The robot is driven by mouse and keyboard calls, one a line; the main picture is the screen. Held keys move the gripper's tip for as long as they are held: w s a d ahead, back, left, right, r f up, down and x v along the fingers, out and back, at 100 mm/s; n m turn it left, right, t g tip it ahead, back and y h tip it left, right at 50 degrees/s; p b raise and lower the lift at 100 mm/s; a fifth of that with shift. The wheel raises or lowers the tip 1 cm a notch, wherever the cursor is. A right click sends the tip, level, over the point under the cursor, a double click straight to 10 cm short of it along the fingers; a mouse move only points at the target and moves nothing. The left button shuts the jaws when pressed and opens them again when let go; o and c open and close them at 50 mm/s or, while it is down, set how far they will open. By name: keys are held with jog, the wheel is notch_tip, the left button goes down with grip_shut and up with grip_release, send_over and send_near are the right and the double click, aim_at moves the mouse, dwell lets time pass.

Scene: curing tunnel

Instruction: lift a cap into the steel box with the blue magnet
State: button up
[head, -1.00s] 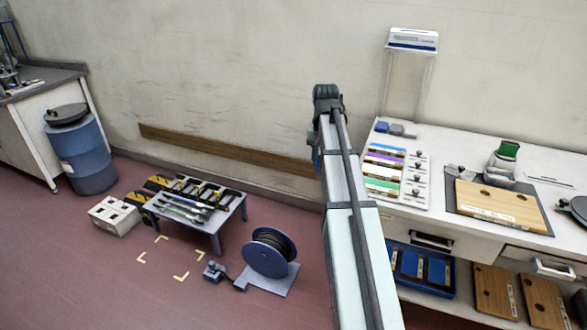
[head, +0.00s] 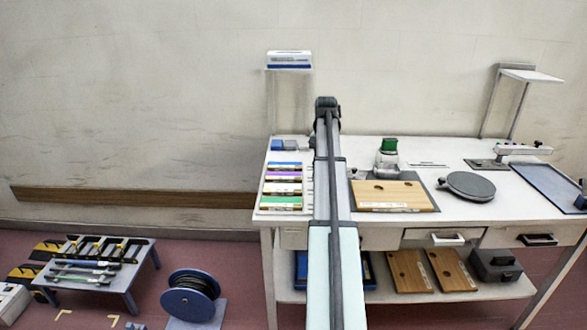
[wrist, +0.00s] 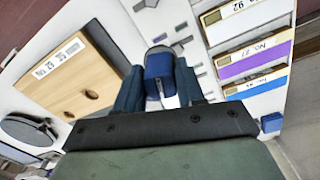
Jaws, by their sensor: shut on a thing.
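In the wrist view my gripper (wrist: 158,88) is shut on a dark blue block (wrist: 158,66), which looks like the blue magnet. The block sits between the two blue fingers, above the white bench. In the head view my arm stands in front of the bench, and the gripper and the block are hidden behind it. I cannot make out a cap for certain; small grey pieces (wrist: 181,29) lie on a pale board beside the block in the wrist view. I cannot identify the steel box for certain. A dark grey box (head: 496,265) stands on the lower shelf at the right.
The white bench (head: 440,222) carries labelled coloured strips (head: 283,178), a wooden board (head: 393,195), a green-topped jar (head: 388,160), a round grey disc (head: 468,186) and a blue-edged tray (head: 550,188). A cable reel (head: 190,297) and a low tool table (head: 95,268) stand at left.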

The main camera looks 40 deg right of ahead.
jog(key=s+d, duration=0.3)
jog(key=d, duration=0.8)
jog(key=s+d, duration=0.4)
jog(key=d, duration=0.7)
jog(key=s+d, duration=0.3)
jog(key=d, duration=0.8)
jog(key=shift+s+d+f+m, duration=0.25)
jog(key=shift+d+f+m, duration=0.1)
jog(key=shift+m, duration=0.05)
jog(key=shift+f, duration=0.1)
jog(key=shift+f, duration=3)
jog(key=shift+f, duration=0.4)
jog(key=shift+w+a, duration=0.15)
jog(key=shift+a, duration=0.1)
